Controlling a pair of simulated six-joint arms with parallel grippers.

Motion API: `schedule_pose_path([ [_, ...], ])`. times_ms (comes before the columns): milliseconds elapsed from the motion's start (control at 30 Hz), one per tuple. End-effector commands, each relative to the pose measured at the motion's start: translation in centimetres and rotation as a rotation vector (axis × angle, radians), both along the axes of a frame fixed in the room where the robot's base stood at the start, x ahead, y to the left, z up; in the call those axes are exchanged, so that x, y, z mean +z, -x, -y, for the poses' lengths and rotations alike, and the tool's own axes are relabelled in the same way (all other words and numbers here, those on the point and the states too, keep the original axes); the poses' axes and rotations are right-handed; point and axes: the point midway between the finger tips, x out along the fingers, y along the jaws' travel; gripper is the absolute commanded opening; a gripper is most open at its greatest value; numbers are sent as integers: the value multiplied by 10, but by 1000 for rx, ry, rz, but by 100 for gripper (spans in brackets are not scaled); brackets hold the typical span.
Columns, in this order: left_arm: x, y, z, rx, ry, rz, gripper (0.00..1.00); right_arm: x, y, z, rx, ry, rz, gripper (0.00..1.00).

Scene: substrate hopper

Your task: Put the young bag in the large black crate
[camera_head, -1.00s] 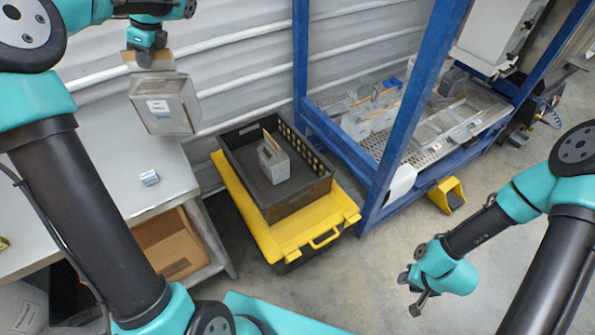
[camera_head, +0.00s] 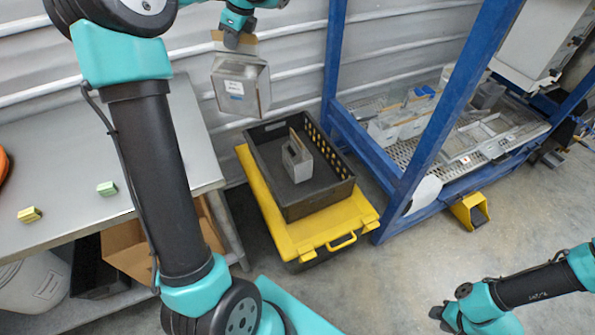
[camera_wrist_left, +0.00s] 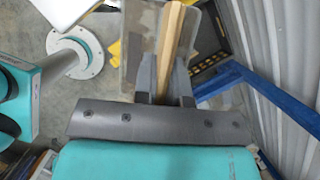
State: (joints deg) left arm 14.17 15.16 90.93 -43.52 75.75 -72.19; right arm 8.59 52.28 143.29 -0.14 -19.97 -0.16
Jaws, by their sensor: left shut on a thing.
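A grey, box-shaped bag (camera_head: 241,88) with a white label and a brown top strip hangs from my left gripper (camera_head: 236,38), which is shut on the strip. The bag is in the air, up and left of the large black crate (camera_head: 318,203) in the head view. In the left wrist view my gripper's fingers (camera_wrist_left: 165,82) clamp the brown strip, with the bag (camera_wrist_left: 140,50) beyond them. A smaller grey bag (camera_head: 296,163) stands upright inside the crate. My right gripper (camera_head: 447,316) is low at the right, away from everything; its jaw opening is unclear.
The crate sits on a yellow lid (camera_head: 310,233) with a handle. A blue frame (camera_head: 383,180) stands close to its right. The grey table (camera_head: 60,150) at left holds green and yellow blocks (camera_head: 107,188). A ribbed wall is behind. The floor at lower centre is clear.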

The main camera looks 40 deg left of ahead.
Motion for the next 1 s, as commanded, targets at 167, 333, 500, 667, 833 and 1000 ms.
schedule_pose_path([
  [167,-2,-5,2,7,-2,3,0,0,0,0,0,0,0,38],
  [333,-17,-22,11,35,1,1,0,0,0,0,0,0,0,38],
  [500,-43,-50,29,86,1,0,0,0,0,0,0,0,0,38],
  [667,-72,-78,49,143,2,-1,0,0,0,0,0,0,0,38],
  [833,-103,-105,73,206,2,-1,0,0,0,0,0,0,0,38],
  [1000,-135,-130,99,269,3,-1,0,0,0,0,0,0,0,38],
])
